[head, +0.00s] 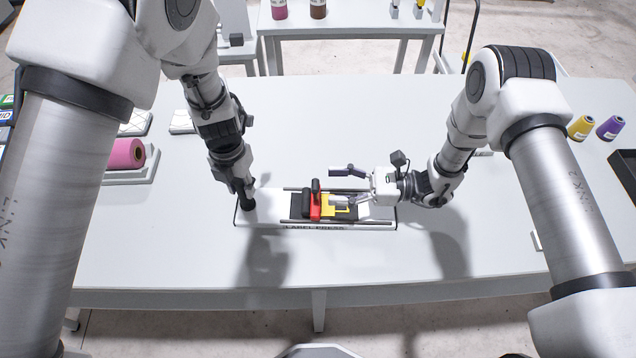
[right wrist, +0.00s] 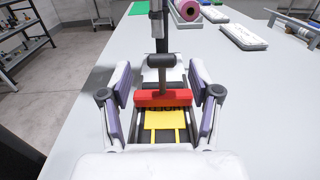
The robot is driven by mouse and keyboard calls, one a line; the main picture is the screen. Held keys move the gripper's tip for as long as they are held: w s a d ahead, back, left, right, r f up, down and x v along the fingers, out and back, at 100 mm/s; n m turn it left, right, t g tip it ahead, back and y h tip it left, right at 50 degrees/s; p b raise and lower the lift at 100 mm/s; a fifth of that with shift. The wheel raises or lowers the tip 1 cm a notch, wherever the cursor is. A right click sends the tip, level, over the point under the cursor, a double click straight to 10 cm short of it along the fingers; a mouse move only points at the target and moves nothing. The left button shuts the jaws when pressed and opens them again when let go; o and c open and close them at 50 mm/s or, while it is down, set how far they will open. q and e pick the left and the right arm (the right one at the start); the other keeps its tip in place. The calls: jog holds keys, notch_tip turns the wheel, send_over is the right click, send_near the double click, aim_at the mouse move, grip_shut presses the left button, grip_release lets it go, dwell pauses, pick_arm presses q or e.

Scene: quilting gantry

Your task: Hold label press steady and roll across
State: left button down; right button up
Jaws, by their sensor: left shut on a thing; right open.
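The label press (head: 273,206) is a low white base with rails, lying on the pale table. My left gripper (head: 247,203) points down and is shut on the left end of the base. My right gripper (head: 338,187) is open at the right of the carriage. In the right wrist view its fingers (right wrist: 162,88) stand on both sides of the red carriage (right wrist: 150,99), with the black handle (right wrist: 160,61) between them and no visible grip.
A pink roll (head: 125,153) on a holder lies at the left. Yellow (head: 581,127) and purple (head: 611,127) thread cones and a dark tray (head: 624,170) are at the right. A second table (head: 345,27) stands behind. The table in front of the press is clear.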

pick_arm(q)
jog(key=shift+f, duration=0.1)
pick_arm(e)
jog(key=d, duration=0.6)
jog(key=shift+s+d, duration=0.2)
jog(key=shift+d, duration=0.15)
pick_arm(q)
jog(key=c, duration=0.9)
grip_release()
jog(key=shift+c, duration=0.2)
jog(key=shift+o, duration=0.8)
jog(key=shift+w, duration=0.1)
pick_arm(e)
jog(key=shift+w+a+f, duration=0.1)
